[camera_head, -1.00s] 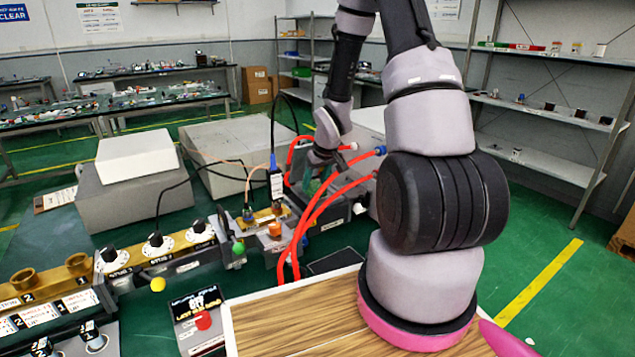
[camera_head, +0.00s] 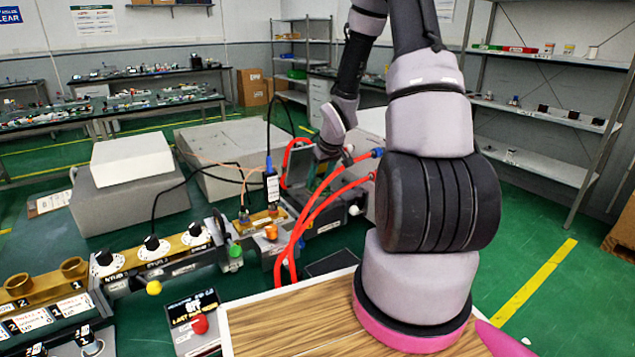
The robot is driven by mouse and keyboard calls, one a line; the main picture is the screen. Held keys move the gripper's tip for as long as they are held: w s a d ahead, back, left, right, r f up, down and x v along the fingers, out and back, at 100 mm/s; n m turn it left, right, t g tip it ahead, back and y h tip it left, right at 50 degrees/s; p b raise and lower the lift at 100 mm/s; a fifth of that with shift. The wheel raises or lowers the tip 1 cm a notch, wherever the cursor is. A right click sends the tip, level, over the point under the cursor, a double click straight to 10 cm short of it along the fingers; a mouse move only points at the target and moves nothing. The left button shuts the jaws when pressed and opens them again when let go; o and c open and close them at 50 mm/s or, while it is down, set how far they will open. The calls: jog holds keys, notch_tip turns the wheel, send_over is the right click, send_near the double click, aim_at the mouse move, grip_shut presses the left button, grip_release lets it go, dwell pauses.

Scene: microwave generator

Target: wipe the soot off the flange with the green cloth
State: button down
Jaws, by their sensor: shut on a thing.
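My gripper (camera_head: 325,166) points down at the middle of the view, behind the red hoses and over an open grey case. It is small here and its fingertips are partly hidden. It is shut on the green cloth (camera_head: 320,181), of which only a small dark green patch shows between the hoses and the case. I cannot single out the flange or any soot on it. A brass waveguide piece (camera_head: 262,217) with an orange knob lies left of the case, apart from my gripper.
Red hoses (camera_head: 318,205) with blue fittings arch in front of my gripper. The open grey case (camera_head: 325,220) stands beneath it. Dials, a red button (camera_head: 200,324) and a wooden board (camera_head: 290,325) are nearer.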

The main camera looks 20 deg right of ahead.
jog(key=shift+d+r, duration=0.4)
jog(key=shift+r, duration=0.25)
jog(key=shift+a+r, duration=0.15)
jog(key=shift+r, duration=0.75)
jog(key=shift+a+r, duration=0.15)
jog(key=shift+r, duration=0.75)
jog(key=shift+r, duration=0.1)
notch_tip(320, 180, up, 3)
jog(key=shift+f, duration=0.1)
jog(key=shift+a+f, duration=0.1)
jog(key=shift+a, duration=0.05)
jog(key=shift+w+a+f, duration=0.1)
jog(key=shift+f, duration=0.15)
jog(key=shift+w+a+f+h, duration=0.25)
jog(key=shift+f+h, duration=0.3)
jog(key=shift+h, duration=0.35)
